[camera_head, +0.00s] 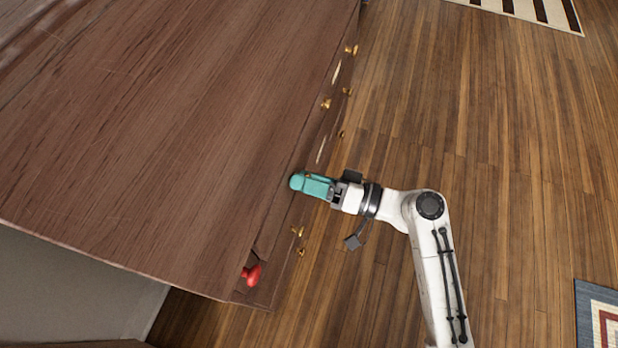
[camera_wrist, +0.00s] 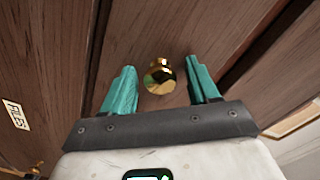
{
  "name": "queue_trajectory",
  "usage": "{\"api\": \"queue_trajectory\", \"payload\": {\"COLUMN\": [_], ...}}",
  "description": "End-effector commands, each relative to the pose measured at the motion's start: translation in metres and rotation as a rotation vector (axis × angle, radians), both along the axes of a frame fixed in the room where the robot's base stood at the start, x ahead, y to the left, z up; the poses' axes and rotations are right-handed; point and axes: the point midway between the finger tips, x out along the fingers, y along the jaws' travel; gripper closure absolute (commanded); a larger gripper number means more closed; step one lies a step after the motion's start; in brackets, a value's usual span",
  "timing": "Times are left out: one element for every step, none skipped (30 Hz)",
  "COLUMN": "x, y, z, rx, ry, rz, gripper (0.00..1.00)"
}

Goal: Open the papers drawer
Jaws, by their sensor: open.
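My gripper (camera_head: 299,182) has teal fingers and reaches the front of a dark brown wooden cabinet (camera_head: 170,130) from the right in the head view. In the wrist view my gripper (camera_wrist: 162,82) is open, with one finger on each side of a round brass knob (camera_wrist: 160,77). A gap shows between the knob and each finger. The knob sits on a wooden drawer front (camera_wrist: 150,30). A white label (camera_wrist: 15,115) with dark letters is at the left of the wrist view; its word is hard to read. I cannot tell which drawer is the papers drawer.
More brass knobs (camera_head: 326,103) line the cabinet front, with two near its lower end (camera_head: 297,231). A red knob (camera_head: 251,275) is at the near corner. Bare wooden floor (camera_head: 510,150) lies to the right, with a striped rug (camera_head: 530,10) and a patterned rug (camera_head: 600,315).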

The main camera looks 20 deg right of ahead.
Motion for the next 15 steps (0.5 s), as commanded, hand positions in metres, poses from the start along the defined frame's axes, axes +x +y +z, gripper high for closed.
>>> {"api": "queue_trajectory", "payload": {"x": [0.0, -0.0001, -0.0001, -0.0001, -0.0001, -0.0001, -0.0001, -0.0001, -0.0001, -0.0001, -0.0001, -0.0001, -0.0001, -0.0001, -0.0002], "y": [0.0, -0.0001, -0.0001, -0.0001, -0.0002, -0.0002, -0.0002, -0.0002, -0.0003, -0.0003, -0.0003, -0.0003, -0.0003, -0.0003, -0.0004], "z": [0.0, 0.0, 0.0, 0.0, 0.0, 0.0, 0.0001, 0.0001, -0.0001, 0.0001, 0.0, -0.0001, 0.0, -0.0001, -0.0001], "rx": [0.0, 0.0, 0.0, 0.0, 0.0, 0.0, 0.0, 0.0, 0.0, 0.0, 0.0, 0.0, 0.0, 0.0, 0.0], "ry": [0.0, 0.0, 0.0, 0.0, 0.0, 0.0, 0.0, 0.0, 0.0, 0.0, 0.0, 0.0, 0.0, 0.0, 0.0], "rz": [0.0, 0.0, 0.0, 0.0, 0.0, 0.0, 0.0, 0.0, 0.0, 0.0, 0.0, 0.0, 0.0, 0.0, 0.0], "gripper": [0.4, 0.4, 0.4, 0.42, 0.45, 0.49, 0.52, 0.54, 0.58, 0.61, 0.64, 0.68, 0.71, 0.74, 0.77]}}
